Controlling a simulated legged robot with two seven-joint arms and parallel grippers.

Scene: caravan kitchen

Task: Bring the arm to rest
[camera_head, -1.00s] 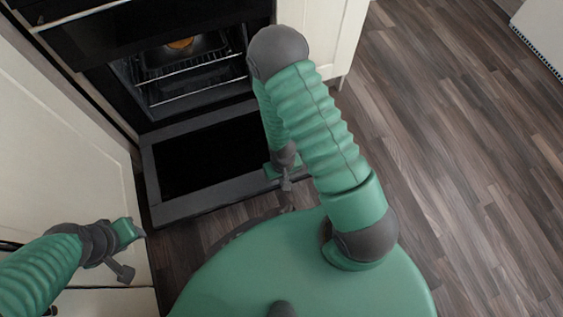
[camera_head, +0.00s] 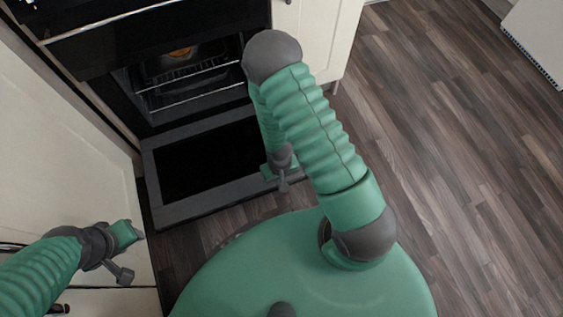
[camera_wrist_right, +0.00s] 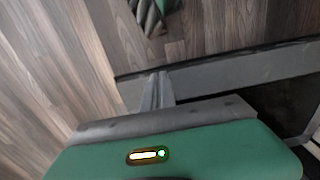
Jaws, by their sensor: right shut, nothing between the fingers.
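My right arm (camera_head: 318,135) is folded, with its grey elbow up and its forearm hanging in front of the oven. My right gripper (camera_head: 283,186) points down by the outer edge of the open oven door (camera_head: 170,212), partly behind my upper arm. In the right wrist view its fingers (camera_wrist_right: 156,90) are together with nothing between them, and the door edge (camera_wrist_right: 215,75) shows behind them. I cannot tell whether they touch the door. My left gripper (camera_head: 128,256) is at the lower left, in front of a cream cabinet; its finger gap is not clear.
The oven (camera_head: 185,75) is open, with racks and an orange-brown item (camera_head: 180,52) inside. Cream cabinets stand left (camera_head: 60,150) and right (camera_head: 318,35) of it. Wood floor (camera_head: 460,170) is clear at the right, up to a white unit (camera_head: 540,40).

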